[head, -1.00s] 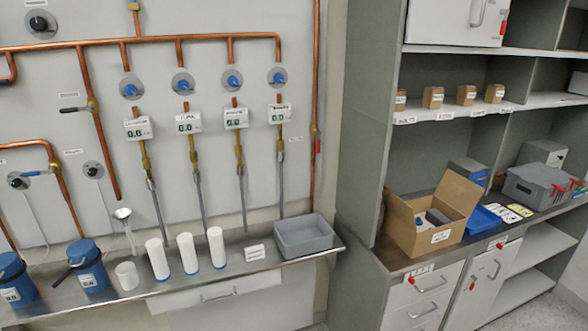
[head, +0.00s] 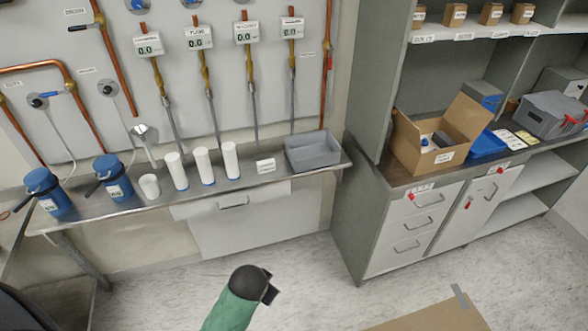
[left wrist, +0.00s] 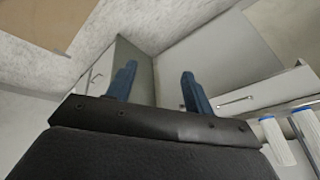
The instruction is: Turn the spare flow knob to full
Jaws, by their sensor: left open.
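A row of small flow displays hangs on the wall panel at the top of the head view, the rightmost (head: 291,28) reading 0.0. Their labels are too small to read, so I cannot tell which is the spare. A blue knob (head: 138,4) shows at the top edge; the rightmost knob is out of view. My left gripper (head: 268,292) is low in front of the bench, at the end of a green arm link, well away from the knobs. In the left wrist view its two blue fingers (left wrist: 158,88) are apart with nothing between them. My right gripper is not in view.
A steel bench (head: 110,212) below the panel holds blue canisters, white cylinders (head: 203,165) and a grey tray (head: 313,153). A grey cabinet (head: 345,220) stands to the right, with an open cardboard box (head: 410,148). Floor between is clear except a cardboard surface (head: 430,318) at the bottom.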

